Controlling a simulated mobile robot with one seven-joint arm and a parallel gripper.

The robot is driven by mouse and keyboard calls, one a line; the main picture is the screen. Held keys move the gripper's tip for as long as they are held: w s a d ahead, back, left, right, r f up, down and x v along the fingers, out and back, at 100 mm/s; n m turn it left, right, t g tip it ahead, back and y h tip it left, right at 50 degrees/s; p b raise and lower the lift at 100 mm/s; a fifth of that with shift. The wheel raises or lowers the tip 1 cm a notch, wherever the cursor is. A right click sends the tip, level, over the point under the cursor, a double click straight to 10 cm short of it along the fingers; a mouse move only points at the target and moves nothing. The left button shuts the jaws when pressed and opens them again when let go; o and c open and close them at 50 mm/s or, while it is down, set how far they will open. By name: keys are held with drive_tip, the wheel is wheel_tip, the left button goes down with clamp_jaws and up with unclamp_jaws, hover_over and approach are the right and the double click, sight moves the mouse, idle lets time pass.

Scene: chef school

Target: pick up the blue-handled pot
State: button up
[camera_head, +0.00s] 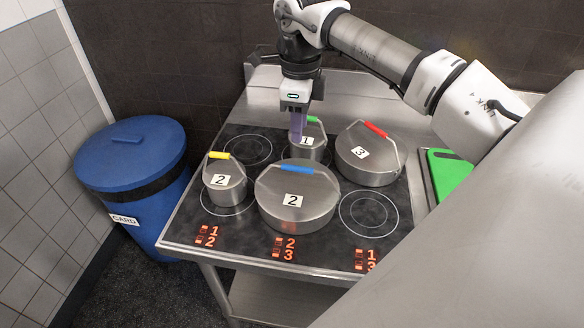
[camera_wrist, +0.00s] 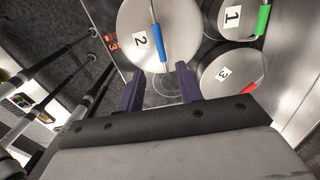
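The blue-handled pot (camera_head: 327,197) is a wide steel pot with a flat lid, a raised wire handle with a blue grip and a label "2". It stands at the front middle of the cooktop. In the wrist view the pot (camera_wrist: 125,30) is at the top, its blue grip just past my fingertips. My gripper (camera_head: 296,137) points down over the cooktop, behind the blue grip and close to the green-handled pot in the picture. In the wrist view my gripper (camera_wrist: 160,68) has its two purple fingers apart with nothing between them. The exact gap to the blue grip is hard to tell.
A small yellow-handled pot (camera_head: 226,187) stands left of the blue-handled one. A green-handled pot (camera_head: 303,152) is behind it, and a red-handled pot (camera_head: 368,172) behind right. A green board (camera_head: 448,174) lies at the right. A blue bin (camera_head: 133,173) stands left.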

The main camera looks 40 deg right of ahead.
drive_tip(key=b, duration=0.2)
hover_over(297, 167)
wheel_tip(297, 167, down, 7)
drive_tip(key=shift+d+r, duration=0.1)
drive_tip(key=shift+d, duration=0.05)
drive_tip(key=shift+f+b, duration=1.1)
drive_tip(key=shift+f, duration=1.9)
drive_tip(key=shift+f+b, duration=0.25)
drive_tip(key=shift+b, duration=0.1)
drive_tip(key=shift+c, duration=0.2)
clamp_jaws()
